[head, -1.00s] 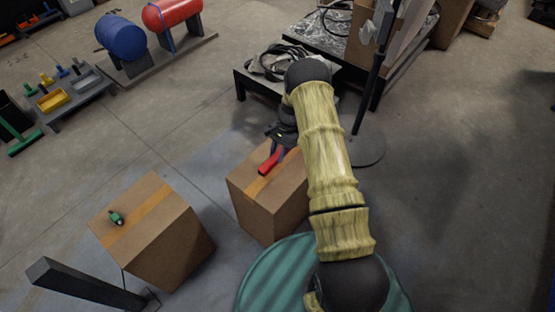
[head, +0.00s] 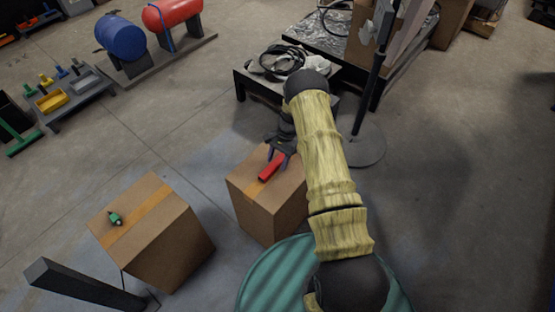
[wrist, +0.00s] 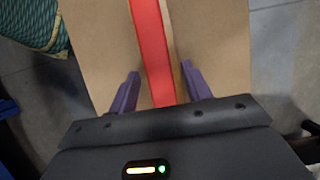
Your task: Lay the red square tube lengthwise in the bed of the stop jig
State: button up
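The red square tube (head: 271,168) lies on top of the right cardboard box (head: 244,180). In the wrist view the tube (wrist: 151,45) runs lengthwise away from my gripper (wrist: 160,85). My gripper (head: 280,154) is over the far part of the box. Its two purple fingers are apart, one on each side of the tube, with a gap on both sides. The tube's near end is hidden behind my gripper body. I cannot make out the stop jig for certain in either view.
A second box (head: 160,240) at left has a small green item (head: 115,219) on it. A black stand (head: 368,90) and a cable-topped table (head: 262,84) are behind my arm. A green round top (head: 270,285) is in front.

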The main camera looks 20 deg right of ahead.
jog(key=v, duration=1.2)
jog(key=shift+r+p, duration=0.2)
jog(key=shift+p, duration=0.25)
jog(key=shift+a+r, duration=0.1)
jog(key=s+a+r+n+t+h, duration=0.1)
jog(key=s+r+n, duration=0.2)
jog(key=s+r, duration=0.35)
jog(key=s+a+r+n+t+h, duration=0.2)
jog(key=s+r, duration=0.1)
jog(key=r, duration=0.6)
jog(key=s+a+r+n+t, duration=0.1)
jog(key=s+r+n, duration=0.2)
jog(key=s, duration=0.5)
jog(key=s+a+r+n+t, duration=0.1)
jog(key=s+r+n, duration=0.1)
jog(key=s, duration=0.7)
jog(key=shift+a+r+n+h, duration=0.2)
jog(key=shift+r+n+h, duration=0.2)
jog(key=shift+r, duration=0.25)
jog(key=shift+c, duration=0.5)
